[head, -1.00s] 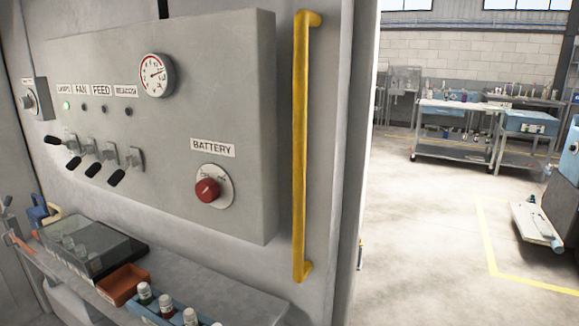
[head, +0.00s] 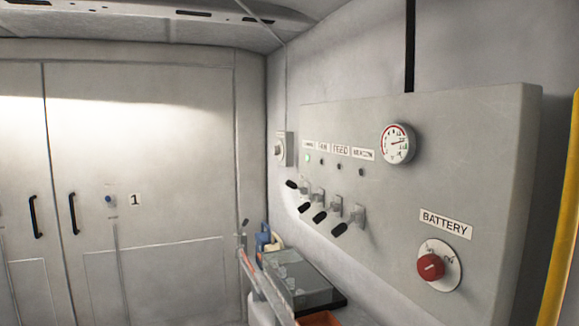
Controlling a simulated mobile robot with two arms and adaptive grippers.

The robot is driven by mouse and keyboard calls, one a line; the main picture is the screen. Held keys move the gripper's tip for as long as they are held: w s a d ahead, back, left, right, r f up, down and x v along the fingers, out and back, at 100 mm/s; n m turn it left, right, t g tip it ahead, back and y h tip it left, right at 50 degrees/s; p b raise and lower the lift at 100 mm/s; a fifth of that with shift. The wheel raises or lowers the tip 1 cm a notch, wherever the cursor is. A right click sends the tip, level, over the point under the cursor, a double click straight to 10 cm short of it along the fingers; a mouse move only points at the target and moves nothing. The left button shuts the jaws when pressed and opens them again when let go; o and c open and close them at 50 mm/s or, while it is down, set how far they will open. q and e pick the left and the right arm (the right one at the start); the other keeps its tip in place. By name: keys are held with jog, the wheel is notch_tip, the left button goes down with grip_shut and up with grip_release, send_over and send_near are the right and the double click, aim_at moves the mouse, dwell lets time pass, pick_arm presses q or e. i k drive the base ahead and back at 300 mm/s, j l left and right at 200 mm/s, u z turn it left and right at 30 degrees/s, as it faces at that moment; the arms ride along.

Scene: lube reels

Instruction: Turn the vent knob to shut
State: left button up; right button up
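A small grey box with a round knob (head: 280,149) is on the wall left of the control panel in the head view. It is seen at a steep angle, and its label and pointer setting cannot be read, so I cannot tell for sure that it is the vent knob. A red knob (head: 431,267) on a white dial sits under the label BATTERY at the panel's lower right. Neither of my grippers is in view.
The grey panel (head: 480,150) carries a gauge (head: 397,144), a lit green lamp (head: 307,159) and a row of black-handled levers (head: 319,216). A shelf with a dark case (head: 300,285) is below. A yellow handrail (head: 565,220) stands right; cabinet doors (head: 150,140) stand left.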

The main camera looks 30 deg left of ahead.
aim_at(276, 150)
jog(key=u, duration=1.15)
jog(key=z, duration=0.35)
jog(key=i+j+z, duration=0.3)
jog(key=z, duration=0.15)
jog(key=i+j+z, duration=0.15)
jog(key=j+z, duration=0.3)
jog(key=j, duration=0.1)
